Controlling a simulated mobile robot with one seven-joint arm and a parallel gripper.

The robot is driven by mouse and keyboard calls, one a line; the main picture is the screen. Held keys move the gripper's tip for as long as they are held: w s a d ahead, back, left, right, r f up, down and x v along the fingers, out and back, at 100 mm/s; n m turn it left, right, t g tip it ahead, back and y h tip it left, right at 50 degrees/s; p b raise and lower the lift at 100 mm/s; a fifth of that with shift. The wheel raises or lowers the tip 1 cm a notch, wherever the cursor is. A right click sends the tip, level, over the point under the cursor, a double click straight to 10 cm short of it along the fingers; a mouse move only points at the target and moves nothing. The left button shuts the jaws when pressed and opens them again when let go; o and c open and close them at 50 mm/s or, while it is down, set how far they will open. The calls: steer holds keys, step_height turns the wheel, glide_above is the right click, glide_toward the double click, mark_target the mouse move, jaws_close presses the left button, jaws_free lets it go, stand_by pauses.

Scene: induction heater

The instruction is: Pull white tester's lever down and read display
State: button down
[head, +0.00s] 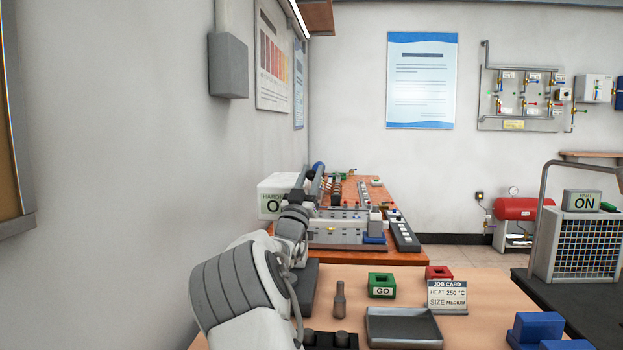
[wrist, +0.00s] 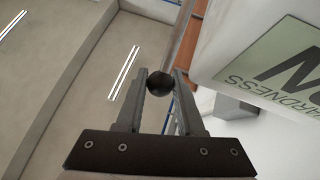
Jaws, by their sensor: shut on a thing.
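The white tester (head: 281,186) stands at the back left of the bench, and its display (head: 272,206) is partly hidden by my arm. The part of the display that shows reads "HARD..." and "O...". In the wrist view the white tester (wrist: 215,55) fills the right side, with its green display (wrist: 275,75) upside down, reading "HARDNESS" and part of a large word. My gripper (wrist: 160,84) is shut on a dark round knob (wrist: 159,82), which looks like the end of the tester's lever. The rest of the lever is hidden. In the head view my arm covers the gripper's fingertips.
A green GO block (head: 381,285), a red block (head: 439,272), a job card (head: 447,297) reading 250 °C and MEDIUM, a grey tray (head: 403,328) and a small metal peg (head: 340,299) are on the near table. The wall (head: 120,150) is close on the left.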

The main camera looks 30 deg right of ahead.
steer(key=c, duration=0.5)
jaws_free()
steer(key=shift+c, duration=0.2)
steer(key=v, duration=1.7)
steer(key=shift+s, duration=0.2)
steer(key=shift+a+f, duration=0.1)
